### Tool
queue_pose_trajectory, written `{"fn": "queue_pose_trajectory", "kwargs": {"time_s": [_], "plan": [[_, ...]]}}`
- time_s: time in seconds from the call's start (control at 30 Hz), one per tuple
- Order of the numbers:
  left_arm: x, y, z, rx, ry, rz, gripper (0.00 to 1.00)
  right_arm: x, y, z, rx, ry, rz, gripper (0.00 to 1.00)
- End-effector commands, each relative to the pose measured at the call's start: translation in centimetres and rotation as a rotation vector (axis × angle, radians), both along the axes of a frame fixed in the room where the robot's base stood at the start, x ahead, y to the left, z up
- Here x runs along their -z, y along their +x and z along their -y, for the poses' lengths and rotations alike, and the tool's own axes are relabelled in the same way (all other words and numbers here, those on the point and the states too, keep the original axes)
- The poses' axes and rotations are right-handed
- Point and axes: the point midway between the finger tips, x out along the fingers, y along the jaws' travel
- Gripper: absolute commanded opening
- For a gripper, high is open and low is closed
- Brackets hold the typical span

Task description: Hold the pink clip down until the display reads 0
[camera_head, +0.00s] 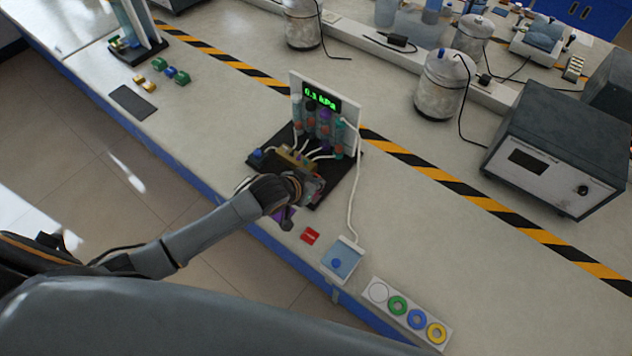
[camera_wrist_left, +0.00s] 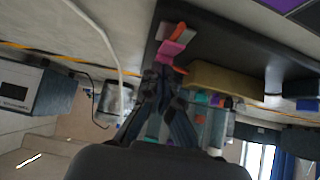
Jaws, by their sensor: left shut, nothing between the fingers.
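The display (camera_head: 321,98) on the white upright panel glows green and reads about 0.1 hPa; the last digit is hard to make out. Below it stand several capped tubes on a black base (camera_head: 340,184). The pink clip (camera_wrist_left: 172,48) shows in the left wrist view, just beyond my fingertips, with orange parts beside it. My left gripper (camera_wrist_left: 160,76) is shut with nothing between its fingers, and its tips are at or very near the clip; I cannot tell whether they press it. In the head view my left gripper (camera_head: 303,190) covers the base's near corner. My right gripper is not in view.
A tan block (camera_head: 295,158) with white tubes sits on the base. A red piece (camera_head: 310,236), a blue-topped pad (camera_head: 342,260) and a strip of coloured rings (camera_head: 408,312) lie to the right. A grey instrument box (camera_head: 555,145) stands farther right.

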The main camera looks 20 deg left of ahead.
Motion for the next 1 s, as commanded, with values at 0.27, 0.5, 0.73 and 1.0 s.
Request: {"fn": "queue_pose_trajectory", "kwargs": {"time_s": [0.27,0.5,0.73,1.0], "plan": [[0.20,-0.14,-0.04,0.000,0.002,-0.005,0.00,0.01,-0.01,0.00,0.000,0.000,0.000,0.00],[0.19,-0.13,-0.05,0.000,0.002,-0.005,0.00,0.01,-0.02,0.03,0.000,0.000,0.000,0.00],[0.18,-0.12,-0.04,0.000,0.002,-0.005,0.00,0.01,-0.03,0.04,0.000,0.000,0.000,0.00],[0.10,-0.63,-0.23,-0.001,0.002,-0.007,0.00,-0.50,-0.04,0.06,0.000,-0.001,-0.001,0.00]]}}
